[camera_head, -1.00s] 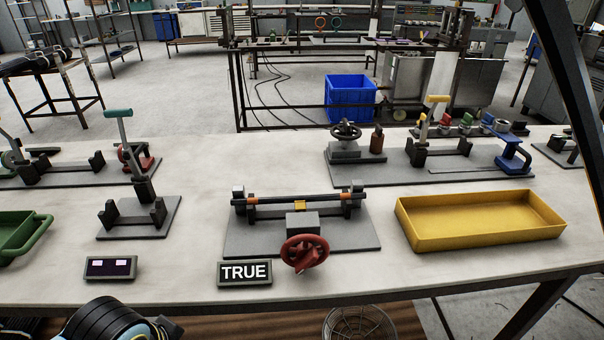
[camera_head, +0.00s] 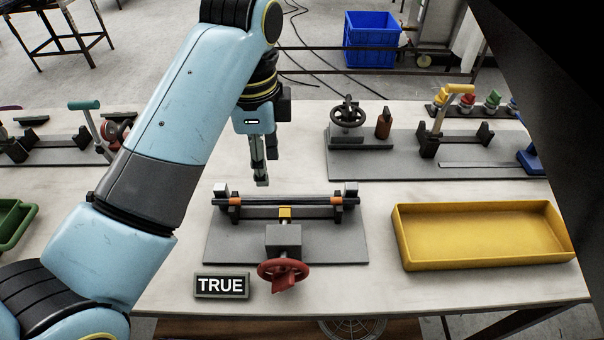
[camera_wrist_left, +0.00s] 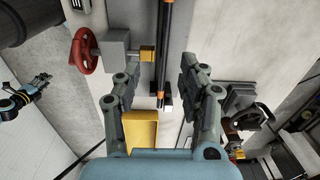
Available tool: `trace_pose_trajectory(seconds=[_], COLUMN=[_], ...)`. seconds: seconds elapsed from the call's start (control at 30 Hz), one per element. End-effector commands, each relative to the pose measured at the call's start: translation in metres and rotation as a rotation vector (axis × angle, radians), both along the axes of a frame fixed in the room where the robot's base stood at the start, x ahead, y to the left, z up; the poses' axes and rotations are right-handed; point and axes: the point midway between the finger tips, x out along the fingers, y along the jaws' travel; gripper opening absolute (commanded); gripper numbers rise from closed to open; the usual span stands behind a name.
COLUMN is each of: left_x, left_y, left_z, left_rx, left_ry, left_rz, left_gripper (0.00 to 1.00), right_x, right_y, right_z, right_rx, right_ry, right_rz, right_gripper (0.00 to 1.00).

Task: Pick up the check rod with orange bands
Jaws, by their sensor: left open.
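The check rod (camera_head: 290,201) is dark with orange bands near its ends. It lies level across the supports of a grey fixture (camera_head: 225,247), above a yellow block. My left gripper (camera_head: 262,182) points down above and behind the rod, left of its middle, apart from it. In the left wrist view the rod (camera_wrist_left: 165,50) runs between and beyond the open, empty fingers (camera_wrist_left: 160,92).
A red handwheel (camera_head: 284,272) and a TRUE sign (camera_head: 222,286) are at the front. A yellow tray (camera_head: 480,262) stands to the right. A green tray (camera_head: 14,225) is at left.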

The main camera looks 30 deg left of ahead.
Motion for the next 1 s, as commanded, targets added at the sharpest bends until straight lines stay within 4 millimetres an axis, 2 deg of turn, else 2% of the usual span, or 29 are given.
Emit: trace_pose_trajectory(seconds=[0.07,0.13,0.33,0.47,0.57,0.7,0.8,1.0], left_x=[0.002,0.002,0.004,0.004,0.006,0.012,0.012,0.012], left_y=[-0.001,-0.001,-0.001,0.0,0.001,0.003,0.002,0.002], left_z=[-0.002,-0.011,-0.044,-0.055,-0.063,-0.085,-0.099,-0.107], left_rx=[-0.001,-0.001,0.0,-0.001,-0.001,0.0,0.0,-0.001], left_ry=[0.008,0.012,0.01,0.007,0.01,0.011,0.009,0.006], left_rz=[-0.019,-0.024,-0.024,-0.023,-0.023,-0.021,-0.021,-0.021], left_gripper=[0.41,0.41,0.41,0.41,0.41,0.41,0.41,0.41], right_x=[0.007,0.004,-0.036,-0.05,-0.044,-0.019,-0.009,-0.014], right_y=[0.0,0.0,0.001,0.004,0.005,0.005,0.005,0.005], right_z=[0.001,0.001,0.001,0.001,0.005,0.012,0.015,0.014], right_rx=[0.0,0.0,0.001,0.004,0.005,0.006,0.007,0.006], right_ry=[-0.009,-0.006,0.053,0.072,0.062,0.026,0.01,0.019], right_rz=[0.0,0.0,-0.002,-0.004,-0.004,-0.002,-0.002,-0.002], right_gripper=[0.38,0.38,0.38,0.38,0.38,0.38,0.38,0.38])
